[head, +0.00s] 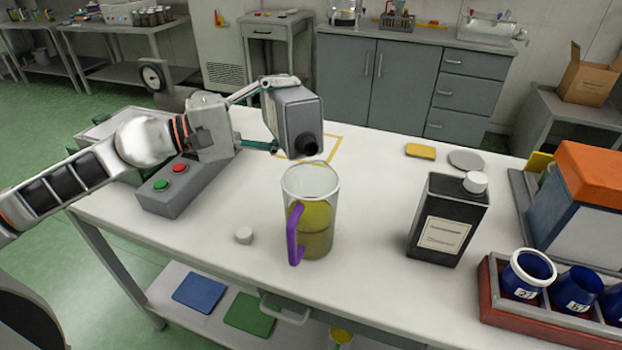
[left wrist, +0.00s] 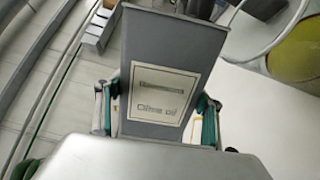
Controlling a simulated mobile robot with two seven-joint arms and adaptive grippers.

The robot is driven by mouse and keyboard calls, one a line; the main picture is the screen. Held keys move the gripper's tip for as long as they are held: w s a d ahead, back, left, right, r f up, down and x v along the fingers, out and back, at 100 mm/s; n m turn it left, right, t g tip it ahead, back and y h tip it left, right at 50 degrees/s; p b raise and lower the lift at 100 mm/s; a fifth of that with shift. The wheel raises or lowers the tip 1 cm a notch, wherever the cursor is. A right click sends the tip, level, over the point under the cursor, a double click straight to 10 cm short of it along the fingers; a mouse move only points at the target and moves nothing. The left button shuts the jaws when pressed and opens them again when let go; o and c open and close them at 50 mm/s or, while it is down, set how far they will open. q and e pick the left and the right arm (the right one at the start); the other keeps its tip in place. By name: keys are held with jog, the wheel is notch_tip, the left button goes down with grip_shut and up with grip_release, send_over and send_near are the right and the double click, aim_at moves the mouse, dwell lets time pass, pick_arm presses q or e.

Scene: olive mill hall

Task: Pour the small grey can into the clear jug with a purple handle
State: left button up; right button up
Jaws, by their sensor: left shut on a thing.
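The small grey can (head: 296,122) is in my left gripper (head: 262,115), held above the table and tilted so its dark round mouth points down toward the jug. My left gripper is shut on it. In the left wrist view the can (left wrist: 168,50) shows a pale label between the two fingers (left wrist: 158,112). The clear jug with a purple handle (head: 312,185) stands upright below and slightly right of the can's mouth. It holds yellow-green liquid. In the left wrist view part of the jug (left wrist: 300,50) shows at upper right. I see no stream. My right gripper is not in view.
A white cap (head: 243,235) lies left of the jug. A black can with a white cap (head: 447,220) stands to the right. A red tray (head: 492,303) with blue cups is at front right. A grey button box (head: 175,187) sits under my left arm.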

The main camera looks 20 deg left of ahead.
pick_arm(q)
jog(key=shift+s+r, duration=0.1)
jog(key=shift+r, duration=0.05)
jog(key=shift+d, duration=0.1)
jog(key=shift+r, duration=0.15)
jog(key=shift+m, duration=0.3)
jog(key=shift+r+b, duration=0.2)
jog(key=shift+b, duration=0.1)
